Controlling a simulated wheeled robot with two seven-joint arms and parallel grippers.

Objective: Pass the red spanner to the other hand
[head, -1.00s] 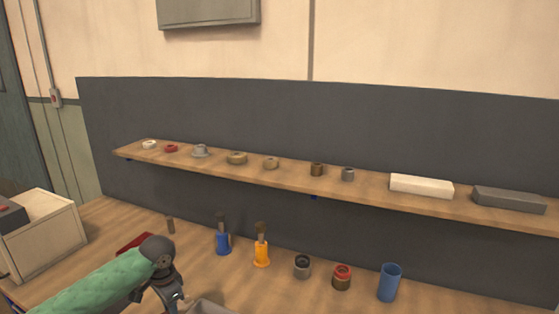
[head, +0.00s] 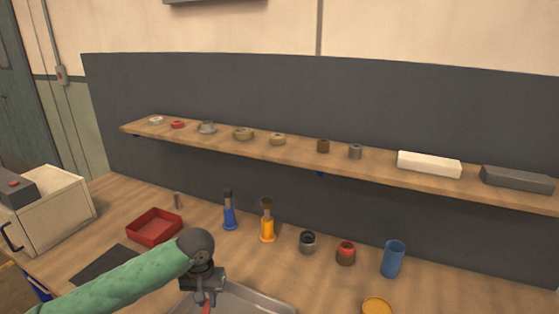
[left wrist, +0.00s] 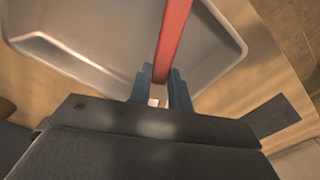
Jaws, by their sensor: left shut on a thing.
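The red spanner shows in the left wrist view (left wrist: 172,38) as a long red bar running up from between the fingers to the top edge. My left gripper (left wrist: 161,88) is shut on it, and the metal tray lies beyond. In the head view my left gripper (head: 206,297) points down at the near edge of the metal tray (head: 262,300). Only a small red bit of the spanner (head: 207,308) shows there below the fingers, and the rest is out of frame. My right gripper is in neither view.
A red bin (head: 154,227) and a dark mat (head: 105,265) lie left on the bench. A blue-handled brush (head: 229,213), an orange-handled brush (head: 267,222), small fittings and a blue cup (head: 393,259) stand behind the tray. A shelf (head: 290,153) runs above.

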